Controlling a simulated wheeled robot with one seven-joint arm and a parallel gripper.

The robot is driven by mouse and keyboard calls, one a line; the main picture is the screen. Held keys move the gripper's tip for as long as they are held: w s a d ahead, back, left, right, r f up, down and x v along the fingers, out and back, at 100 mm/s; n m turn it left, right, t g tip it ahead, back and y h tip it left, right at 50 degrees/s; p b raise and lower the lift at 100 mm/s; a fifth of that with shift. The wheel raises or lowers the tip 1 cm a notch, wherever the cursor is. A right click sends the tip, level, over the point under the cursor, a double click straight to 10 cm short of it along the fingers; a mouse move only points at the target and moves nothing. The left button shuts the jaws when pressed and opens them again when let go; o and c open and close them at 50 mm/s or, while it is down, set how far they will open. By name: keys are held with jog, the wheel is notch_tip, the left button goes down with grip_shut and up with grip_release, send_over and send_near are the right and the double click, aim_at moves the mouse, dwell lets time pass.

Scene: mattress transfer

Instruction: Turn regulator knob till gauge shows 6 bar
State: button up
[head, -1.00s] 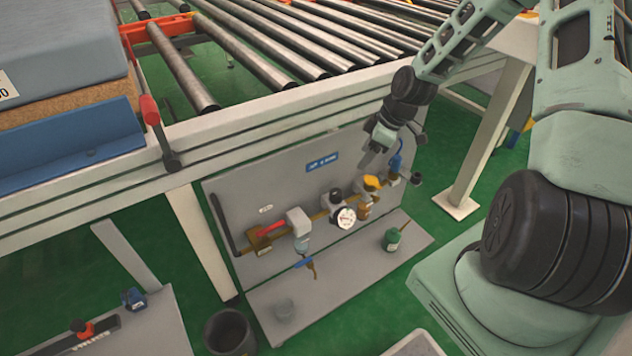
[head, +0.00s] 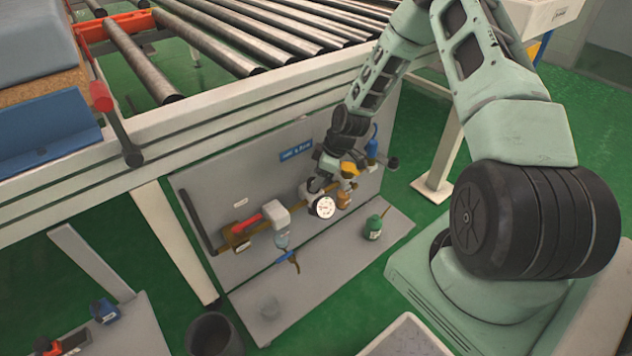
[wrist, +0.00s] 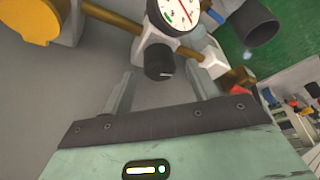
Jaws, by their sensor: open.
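The round white gauge (head: 323,207) is on the pipe assembly on the grey panel. In the wrist view the gauge (wrist: 178,14) is cut by the top edge; a red needle shows, but its value is too small to read. The black regulator knob (wrist: 160,62) sits just below the gauge in the wrist view. My gripper (wrist: 158,88) is open, with one finger on each side below the knob. The knob is near the fingertips, between them in the picture; I cannot tell whether they touch it. In the head view my gripper partly hides the knob.
A red-handled valve (head: 247,222), a yellow part (head: 350,169) and a blue fitting (head: 372,148) sit along the same pipe. A green bottle (head: 374,229) stands on the lower shelf. The roller conveyor (head: 215,120) frame is above the panel.

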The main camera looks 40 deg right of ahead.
jog(key=shift+x, duration=0.75)
jog(key=c, duration=1)
